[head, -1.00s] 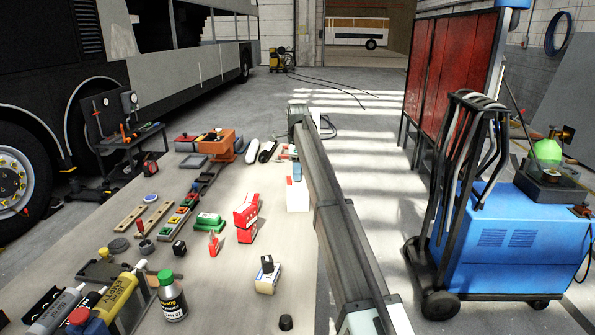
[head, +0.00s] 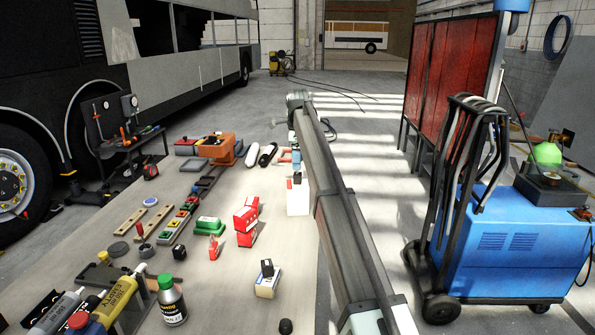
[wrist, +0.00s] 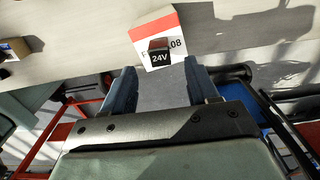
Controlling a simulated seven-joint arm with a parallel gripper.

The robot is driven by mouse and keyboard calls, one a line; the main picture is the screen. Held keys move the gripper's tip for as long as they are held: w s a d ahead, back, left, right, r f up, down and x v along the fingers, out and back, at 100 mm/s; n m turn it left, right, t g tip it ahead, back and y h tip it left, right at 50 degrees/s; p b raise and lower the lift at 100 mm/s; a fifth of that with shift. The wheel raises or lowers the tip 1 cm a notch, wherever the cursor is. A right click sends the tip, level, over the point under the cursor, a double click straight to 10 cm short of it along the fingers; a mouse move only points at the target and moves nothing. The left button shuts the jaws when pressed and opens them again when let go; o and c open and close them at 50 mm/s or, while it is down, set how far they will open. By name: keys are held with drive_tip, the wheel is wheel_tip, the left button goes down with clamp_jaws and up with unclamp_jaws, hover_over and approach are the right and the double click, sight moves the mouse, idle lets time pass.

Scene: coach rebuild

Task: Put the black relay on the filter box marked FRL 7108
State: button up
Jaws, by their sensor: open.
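The white filter box (wrist: 168,22) has a red strip, and its print shows only in part, ending in "08". It also stands near the right edge of the table in the head view (head: 298,203). The black relay (wrist: 159,57), marked 24V, rests on the box and covers the middle of its print. In the head view the relay (head: 297,178) shows as a small dark block on the box top. My gripper (wrist: 161,67) is open and empty, its blue-grey fingers apart on either side, with the relay just beyond the tips.
Another pale box (head: 266,287) with a black block on it stands nearer the front. Red-and-white boxes (head: 246,222) are left of the filter box. Bottles, including a green-capped one (head: 171,300), crowd the front left. A blue machine (head: 492,235) stands right of the table.

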sight(297, 173)
wheel_tip(297, 173, up, 6)
drive_tip(key=shift+r, duration=0.15)
